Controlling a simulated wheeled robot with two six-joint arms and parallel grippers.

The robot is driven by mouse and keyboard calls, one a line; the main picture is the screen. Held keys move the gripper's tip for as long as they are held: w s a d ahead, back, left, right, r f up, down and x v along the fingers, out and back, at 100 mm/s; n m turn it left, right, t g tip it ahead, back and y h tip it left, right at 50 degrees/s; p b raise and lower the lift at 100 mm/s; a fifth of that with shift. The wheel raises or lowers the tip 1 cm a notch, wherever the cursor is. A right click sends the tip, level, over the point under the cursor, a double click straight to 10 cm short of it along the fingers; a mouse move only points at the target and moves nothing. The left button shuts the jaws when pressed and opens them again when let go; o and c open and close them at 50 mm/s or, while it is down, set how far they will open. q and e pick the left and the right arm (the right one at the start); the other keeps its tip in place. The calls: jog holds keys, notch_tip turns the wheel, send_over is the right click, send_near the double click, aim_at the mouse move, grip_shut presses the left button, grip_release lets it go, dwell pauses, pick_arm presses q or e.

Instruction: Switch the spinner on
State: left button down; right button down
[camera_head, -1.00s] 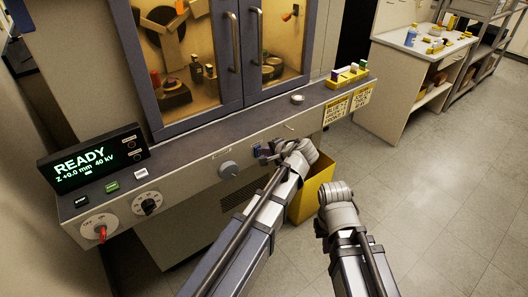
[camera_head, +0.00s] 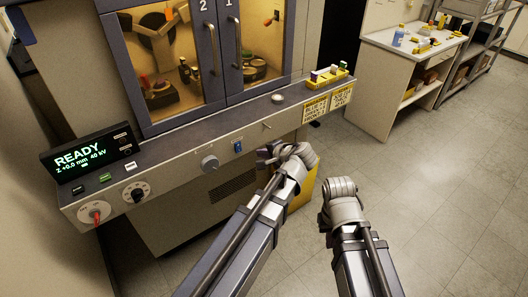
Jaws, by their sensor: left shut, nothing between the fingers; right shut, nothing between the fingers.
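A small blue rocker switch (camera_head: 237,147) sits on the front panel of the machine, right of a round grey knob (camera_head: 209,163). I cannot read a spinner label or tell the switch's position. My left gripper (camera_head: 264,153) is shut and empty, just right of the blue switch and apart from it, in front of the panel. My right gripper (camera_head: 340,188) is further right, over the floor, away from the panel. Its fingers are hidden.
A display (camera_head: 85,158) reads READY. Below it are several buttons, a black dial (camera_head: 137,193) and a red-handled switch (camera_head: 97,215). Glass doors (camera_head: 178,60) are closed above the ledge. A yellow bin (camera_head: 302,190) stands behind my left gripper. Floor at right is clear.

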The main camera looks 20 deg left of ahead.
pick_arm(q)
jog(key=shift+a+f, duration=0.1)
pick_arm(e)
jog(key=shift+a, duration=0.1)
pick_arm(q)
jog(key=shift+f, duration=0.1)
pick_arm(e)
jog(key=shift+f, duration=0.15)
pick_arm(q)
jog(key=shift+s+f+b, duration=0.1)
jog(key=shift+f+b, duration=0.55)
jog(key=shift+b, duration=0.1)
pick_arm(e)
jog(key=shift+s+d+f, duration=0.15)
jog(key=shift+d+f, duration=0.15)
jog(key=shift+f, duration=0.35)
